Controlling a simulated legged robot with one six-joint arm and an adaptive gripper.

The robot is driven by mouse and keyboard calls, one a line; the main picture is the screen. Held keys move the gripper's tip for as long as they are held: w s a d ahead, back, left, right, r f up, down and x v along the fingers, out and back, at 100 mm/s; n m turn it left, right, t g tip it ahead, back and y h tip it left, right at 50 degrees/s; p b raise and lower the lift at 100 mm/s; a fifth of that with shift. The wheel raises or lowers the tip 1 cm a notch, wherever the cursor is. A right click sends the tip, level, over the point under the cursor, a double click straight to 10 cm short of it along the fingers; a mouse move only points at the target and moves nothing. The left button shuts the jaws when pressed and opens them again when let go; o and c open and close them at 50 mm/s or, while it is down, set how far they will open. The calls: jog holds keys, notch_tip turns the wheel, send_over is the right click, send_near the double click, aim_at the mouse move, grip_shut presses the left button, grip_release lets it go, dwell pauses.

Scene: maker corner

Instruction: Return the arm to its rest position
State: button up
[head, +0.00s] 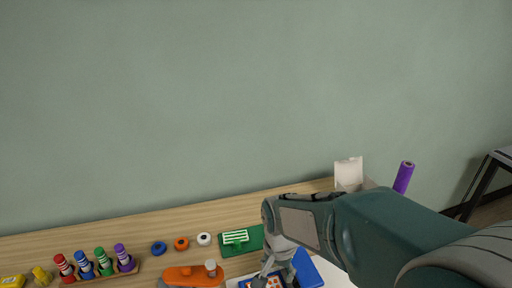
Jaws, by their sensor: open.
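My arm reaches in from the lower right of the head view and bends down over the wooden table (60,244). My gripper (264,279) hangs at its end near the bottom edge of the picture, above a blue item with small orange and white marks (276,284). The gripper is open. Its fingertips are small and partly cut off by the frame, so I cannot tell whether they touch that item. The arm hides part of the table's right side.
A rack of coloured markers (126,266) stands at the left. Blue (158,248), orange (181,244) and white (204,239) rings lie by a green board (256,235). An orange tool (192,276) lies in front. A white holder (348,172) and purple roll (404,177) stand at the right.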

jog(key=s+d+r+n+t, duration=0.5)
jog(key=s+d+r, duration=0.4)
jog(key=s+r, duration=0.3)
jog(key=shift+d+r, duration=0.35)
jog(key=shift+d, duration=0.05)
